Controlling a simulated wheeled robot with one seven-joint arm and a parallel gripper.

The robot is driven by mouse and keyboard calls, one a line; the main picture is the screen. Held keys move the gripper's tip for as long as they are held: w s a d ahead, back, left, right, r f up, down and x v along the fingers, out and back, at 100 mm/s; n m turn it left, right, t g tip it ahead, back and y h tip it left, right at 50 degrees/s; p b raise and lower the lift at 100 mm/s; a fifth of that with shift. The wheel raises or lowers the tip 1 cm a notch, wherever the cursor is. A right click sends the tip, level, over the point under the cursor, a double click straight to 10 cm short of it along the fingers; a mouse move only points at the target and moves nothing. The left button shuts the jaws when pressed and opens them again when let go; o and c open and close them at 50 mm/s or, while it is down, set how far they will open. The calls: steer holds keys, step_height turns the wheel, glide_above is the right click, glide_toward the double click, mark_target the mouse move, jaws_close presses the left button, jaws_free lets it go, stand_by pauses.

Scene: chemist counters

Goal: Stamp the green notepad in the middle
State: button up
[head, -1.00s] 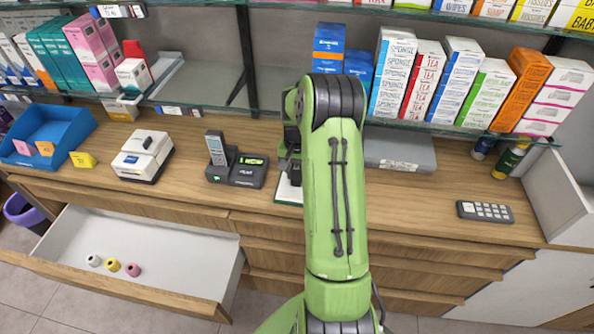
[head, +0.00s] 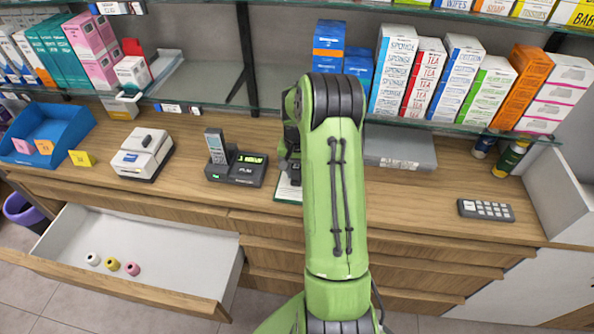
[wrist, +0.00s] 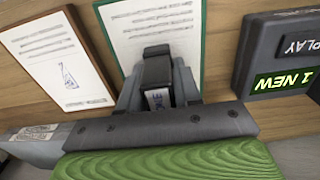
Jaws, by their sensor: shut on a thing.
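The green-edged notepad (head: 286,191) lies on the wooden counter in the head view, mostly hidden behind my green arm. In the wrist view the notepad (wrist: 150,28) shows a white page with printed lines and a green border. My gripper (wrist: 157,88) is shut on a dark stamp (wrist: 157,70) with a pale label, over the near part of the page. I cannot tell whether the stamp touches the paper. In the head view my gripper is mostly hidden by the arm.
A brown-edged notepad (wrist: 57,58) lies beside the green one. A phone dock (head: 236,168) with a lit display and a white printer (head: 143,155) stand to the left. A drawer (head: 140,250) is open below. A calculator-like keypad (head: 486,210) lies on the right.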

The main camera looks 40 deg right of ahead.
stand_by(0.4)
step_height(320, 180, up, 7)
steer(key=p, duration=0.5)
